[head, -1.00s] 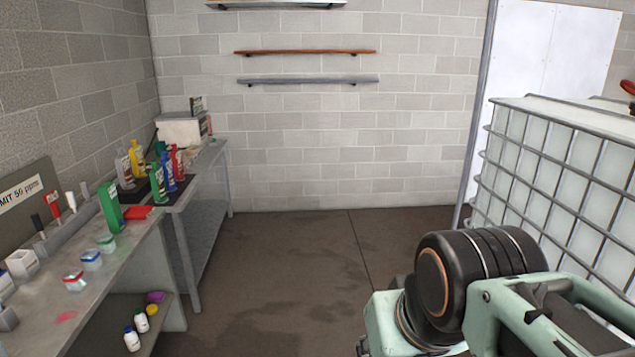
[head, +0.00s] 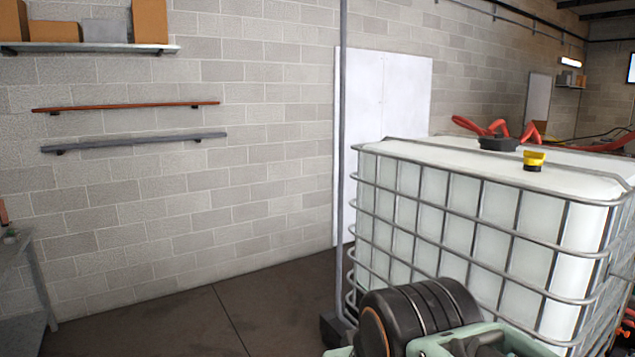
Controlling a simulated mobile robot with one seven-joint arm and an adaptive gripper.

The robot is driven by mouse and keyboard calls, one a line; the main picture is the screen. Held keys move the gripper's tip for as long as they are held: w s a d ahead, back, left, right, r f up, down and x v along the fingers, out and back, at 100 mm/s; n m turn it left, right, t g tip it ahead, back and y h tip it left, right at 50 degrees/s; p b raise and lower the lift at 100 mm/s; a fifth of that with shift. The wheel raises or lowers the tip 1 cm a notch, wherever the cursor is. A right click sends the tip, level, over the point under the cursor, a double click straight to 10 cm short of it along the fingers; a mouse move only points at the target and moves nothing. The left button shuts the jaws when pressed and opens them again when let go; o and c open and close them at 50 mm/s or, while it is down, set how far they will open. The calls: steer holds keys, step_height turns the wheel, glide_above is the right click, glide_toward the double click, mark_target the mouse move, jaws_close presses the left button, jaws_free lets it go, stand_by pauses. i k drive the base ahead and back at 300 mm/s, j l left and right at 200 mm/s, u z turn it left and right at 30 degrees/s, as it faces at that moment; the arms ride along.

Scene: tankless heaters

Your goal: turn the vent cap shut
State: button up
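A white caged tank (head: 470,230) stands at the right in the head view. On its top sit a small yellow cap (head: 535,157) on a dark neck and a wider black lid (head: 497,143). I cannot tell for sure which of these is the vent cap, nor whether it is turned open or shut. Part of my black and pale green arm shows at the bottom, in front of the tank's lower part. My gripper is outside the frame, and nothing of mine touches the caps.
A grey post (head: 340,130) rises just left of the tank. A red hose (head: 500,126) lies behind the tank top. Shelves (head: 130,142) hang on the block wall, and a bench (head: 22,260) edge shows at far left. The floor (head: 190,315) at lower left is clear.

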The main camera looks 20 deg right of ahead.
mark_target(530, 157)
steer(key=i+l+z, duration=0.1)
steer(key=i+z, duration=0.8)
steer(key=k+j, duration=0.05)
